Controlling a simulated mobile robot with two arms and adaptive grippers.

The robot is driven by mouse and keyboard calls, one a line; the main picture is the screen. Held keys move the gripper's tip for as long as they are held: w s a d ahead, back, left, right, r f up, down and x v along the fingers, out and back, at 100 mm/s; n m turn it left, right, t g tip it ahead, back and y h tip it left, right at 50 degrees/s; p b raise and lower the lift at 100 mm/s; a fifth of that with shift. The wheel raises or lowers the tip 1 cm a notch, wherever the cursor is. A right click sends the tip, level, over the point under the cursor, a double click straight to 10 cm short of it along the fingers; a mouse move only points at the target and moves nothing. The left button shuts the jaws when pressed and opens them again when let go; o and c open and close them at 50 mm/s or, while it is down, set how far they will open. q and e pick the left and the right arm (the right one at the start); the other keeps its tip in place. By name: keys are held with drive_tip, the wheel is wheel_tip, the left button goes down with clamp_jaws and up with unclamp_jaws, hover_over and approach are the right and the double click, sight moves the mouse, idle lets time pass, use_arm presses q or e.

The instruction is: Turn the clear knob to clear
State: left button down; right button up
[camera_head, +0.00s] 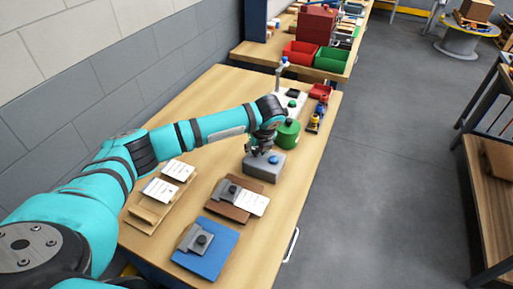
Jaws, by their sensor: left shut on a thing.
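My left arm reaches in from the left over the wooden table. My left gripper (261,152) points down at the top of a grey box (263,171) and is shut at its left part. The knob there is hidden by the fingers, so I cannot tell which way it is turned. A blue round button (274,160) shows on the same box, just right of the fingers. No label reading "clear" can be made out. My right gripper is not in view.
Nearer stand a brown board (224,208) with a white card and a blue plate (217,261) with a grey block. Cards on a wooden rack (143,213) lie left. A green container (287,136) stands just behind the box. Open floor lies right of the table.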

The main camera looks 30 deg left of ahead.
use_arm(q)
drive_tip(key=shift+f+m+b, duration=0.15)
drive_tip(key=shift+m+b, duration=0.35)
drive_tip(key=shift+b, duration=0.35)
drive_tip(key=m+h+b, duration=0.1)
drive_tip(key=m+b, duration=0.1)
drive_tip(key=b, duration=0.1)
drive_tip(key=m+t+h+b, duration=0.1)
drive_tip(key=m+b, duration=0.2)
drive_tip(key=m+h+b, duration=0.1)
drive_tip(key=m+b, duration=0.1)
drive_tip(key=shift+s+a+m+t+b, duration=0.1)
drive_tip(key=shift+a+m+t+b, duration=0.2)
drive_tip(key=shift+b, duration=0.1)
drive_tip(key=shift+m+h+b, duration=0.4)
drive_tip(key=shift+m+b, duration=0.3)
drive_tip(key=shift+m, duration=0.2)
drive_tip(key=m+h+b, duration=0.1)
drive_tip(key=m, duration=0.1)
drive_tip(key=shift+a+m, duration=0.15)
drive_tip(key=shift+m, duration=0.25)
drive_tip(key=shift+r+m+h+b, duration=0.2)
drive_tip(key=shift+m+h+b, duration=0.25)
drive_tip(key=shift+m, duration=0.65)
drive_tip(key=shift+a+m+g+h, duration=0.1)
drive_tip(key=shift+m+g+h, duration=0.4)
drive_tip(key=shift+m, duration=0.7)
drive_tip(key=c, duration=1.1)
unclamp_jaws()
